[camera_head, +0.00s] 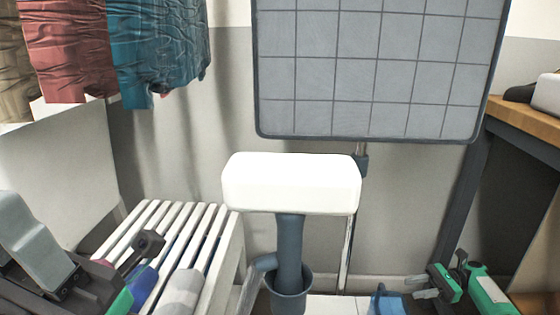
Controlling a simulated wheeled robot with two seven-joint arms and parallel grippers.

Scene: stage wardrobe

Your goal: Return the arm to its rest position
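My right gripper (425,287) is at the lower right, green and black with grey fingers pointing left. Two fingertips show a small gap and nothing sits between them. It hangs free in front of the grey wall, right of a small blue object (386,301). My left arm comes in at the lower left, with a grey link and dark and green parts over the slatted bench (215,240). Its fingers cannot be made out clearly, so I cannot tell whether that gripper is open or holds anything.
A white rounded block (290,184) stands mid-view on a dark post, above a dark cup (289,300). A grid board (370,70) is behind it. Hanging cloths (155,50) are upper left. A grey roll (180,293) lies on the bench. A wooden-topped table (525,122) is right.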

